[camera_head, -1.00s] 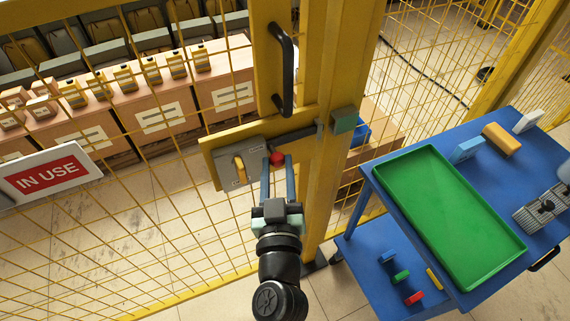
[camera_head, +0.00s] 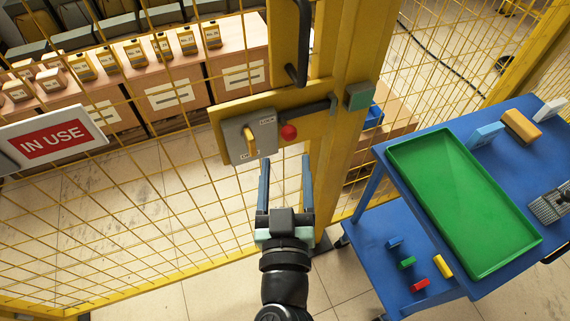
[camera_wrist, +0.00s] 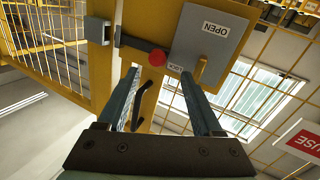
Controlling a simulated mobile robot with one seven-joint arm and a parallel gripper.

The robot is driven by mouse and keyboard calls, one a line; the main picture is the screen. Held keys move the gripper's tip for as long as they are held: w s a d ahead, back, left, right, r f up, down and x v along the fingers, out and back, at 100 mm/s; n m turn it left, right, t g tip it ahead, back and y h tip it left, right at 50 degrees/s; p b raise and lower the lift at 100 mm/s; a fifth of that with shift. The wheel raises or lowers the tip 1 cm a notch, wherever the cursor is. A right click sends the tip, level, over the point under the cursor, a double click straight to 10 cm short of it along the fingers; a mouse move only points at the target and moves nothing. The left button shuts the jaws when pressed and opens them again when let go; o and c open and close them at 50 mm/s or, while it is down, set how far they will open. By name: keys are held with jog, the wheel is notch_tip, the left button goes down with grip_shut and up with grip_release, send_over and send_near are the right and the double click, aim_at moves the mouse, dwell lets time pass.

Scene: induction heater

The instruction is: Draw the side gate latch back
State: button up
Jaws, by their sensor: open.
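The side gate latch is a dark bar (camera_head: 305,110) on a yellow plate, with a red knob (camera_head: 288,131). The bar's right end appears slightly short of the grey-green block (camera_head: 360,95) on the post. A grey box (camera_head: 249,137) with a yellow lever is left of the knob. My gripper (camera_head: 285,168) is open and empty, below and apart from the knob. In the wrist view, the knob (camera_wrist: 157,57) shows beyond and between the open fingers (camera_wrist: 159,80), near a grey panel (camera_wrist: 208,42) marked OPEN.
A black gate handle (camera_head: 300,45) stands above the latch. A blue cart (camera_head: 372,182) with a green tray (camera_head: 531,240) stands to the right. An IN USE sign (camera_head: 55,140) hangs on the mesh at left. The floor below the gate is clear.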

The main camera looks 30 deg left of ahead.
jog(key=b+v, duration=0.2)
jog(key=v, duration=0.5)
jog(key=shift+b, duration=0.4)
jog(key=w+d+r+t, duration=0.1)
jog(key=w+r+t, duration=0.15)
jog(key=r, duration=0.55)
jog(key=w+d+r+m+t+h, duration=0.1)
jog(key=w+d+r, duration=0.1)
jog(key=w+r, duration=0.35)
jog(key=w+d+r+t, duration=0.1)
jog(key=w+r+t, duration=0.1)
jog(key=r, duration=0.7)
jog(key=s+d+r+m+t+h+p, duration=0.1)
jog(key=r+p, duration=0.4)
jog(key=r, duration=0.6)
jog(key=s+d+r+m+t+h+p, duration=0.1)
jog(key=d+r+m+t+h+p, duration=0.2)
jog(key=r, duration=0.9)
jog(key=s+d+r+m+t+h+p, duration=0.2)
jog(key=d+r+h+p, duration=0.2)
jog(key=r+p, duration=0.3)
notch_tip(320, 180, up, 5)
jog(key=shift+d+r+m, duration=0.2)
jog(key=shift+d+m, duration=0.05)
jog(key=shift+m, duration=0.15)
jog(key=shift+s, duration=0.1)
